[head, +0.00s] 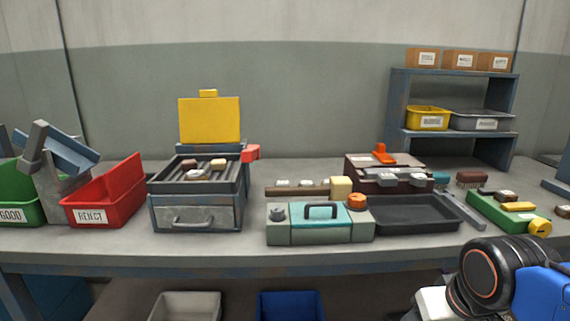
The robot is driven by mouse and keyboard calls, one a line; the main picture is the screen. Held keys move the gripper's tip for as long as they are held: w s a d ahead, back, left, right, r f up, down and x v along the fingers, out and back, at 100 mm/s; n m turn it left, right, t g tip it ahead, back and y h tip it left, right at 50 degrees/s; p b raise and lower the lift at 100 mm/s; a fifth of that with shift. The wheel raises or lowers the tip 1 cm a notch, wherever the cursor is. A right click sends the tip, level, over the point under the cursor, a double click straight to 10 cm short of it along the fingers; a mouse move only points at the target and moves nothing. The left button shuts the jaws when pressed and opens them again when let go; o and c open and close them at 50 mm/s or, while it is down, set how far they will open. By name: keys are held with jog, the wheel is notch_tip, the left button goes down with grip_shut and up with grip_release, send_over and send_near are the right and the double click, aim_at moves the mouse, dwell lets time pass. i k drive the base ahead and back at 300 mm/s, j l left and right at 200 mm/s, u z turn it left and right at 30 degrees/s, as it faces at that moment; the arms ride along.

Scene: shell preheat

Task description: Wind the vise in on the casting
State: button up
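A low green fixture (490,212) with a round yellow knob (540,227) at its front end lies on the bench at the right; it looks like the vise. A small brown and pale block (507,196), perhaps the casting, sits on top of it beside a yellow bar (519,206). I cannot tell whether the block is clamped or loose. Part of my arm shows at the bottom right, in front of the bench and near the fixture. My gripper's fingers do not show.
A teal and grey box (320,223) with an orange knob and a dark tray (412,214) stand left of the fixture. A grate unit (195,208) with a raised yellow lid holds several small parts. A red bin (106,198) and green bin (20,204) stand left.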

aim_at(540, 227)
jog(key=z, duration=1.25)
jog(key=k+j, duration=0.1)
jog(key=j, duration=0.8)
jog(key=k+j, duration=0.15)
jog(key=j, duration=0.3)
